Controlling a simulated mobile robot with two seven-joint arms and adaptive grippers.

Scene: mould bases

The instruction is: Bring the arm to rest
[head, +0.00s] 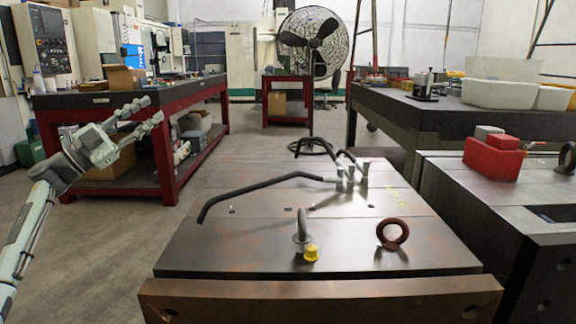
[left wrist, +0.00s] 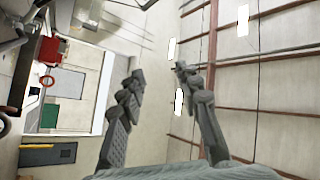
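My left gripper (head: 146,114) is raised at the left of the head view, on the arm that comes in from the lower left. Its two fingers are spread apart with nothing between them. The gripper appears clear of the mould bases and touches nothing that I can see. My right gripper shows in neither view.
A mould base (head: 250,236) fills the middle, bearing a steel eyebolt (head: 302,228), a yellow plug (head: 311,253), a dark red ring (head: 392,233) and a bent black bar (head: 255,188). A red workbench (head: 160,150) stands behind the left gripper. Another mould base (head: 470,230) is at right.

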